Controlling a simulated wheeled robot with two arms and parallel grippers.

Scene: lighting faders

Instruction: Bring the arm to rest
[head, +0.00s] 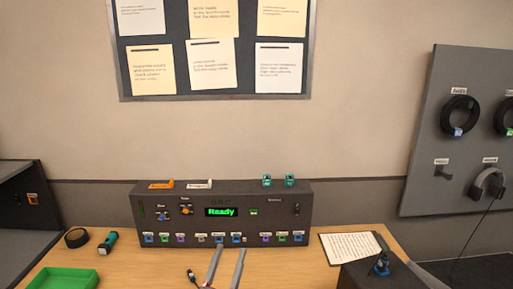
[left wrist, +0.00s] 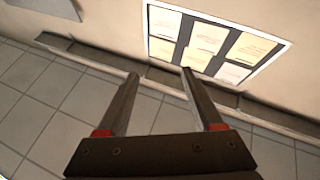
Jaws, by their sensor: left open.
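My left gripper (head: 229,250) shows at the bottom middle of the head view as two grey fingers pointing up. They overlap the lower front of the lighting console in the picture; I cannot tell the gap between them. In the left wrist view the left gripper (left wrist: 160,74) is open, with two dark fingers apart and nothing between them. The dark console (head: 270,190) stands on the wooden table and its green display (head: 221,212) reads "Ready". A row of coloured faders (head: 219,239) runs along its lower front. My right gripper is not in view.
A green tray (head: 66,279), a black ring (head: 76,238) and a teal-black cylinder (head: 108,242) lie at left. A paper sheet (head: 350,247) and a dark box (head: 365,276) are at right. A notice board (head: 212,98) hangs behind; a pegboard (head: 455,190) holds cables.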

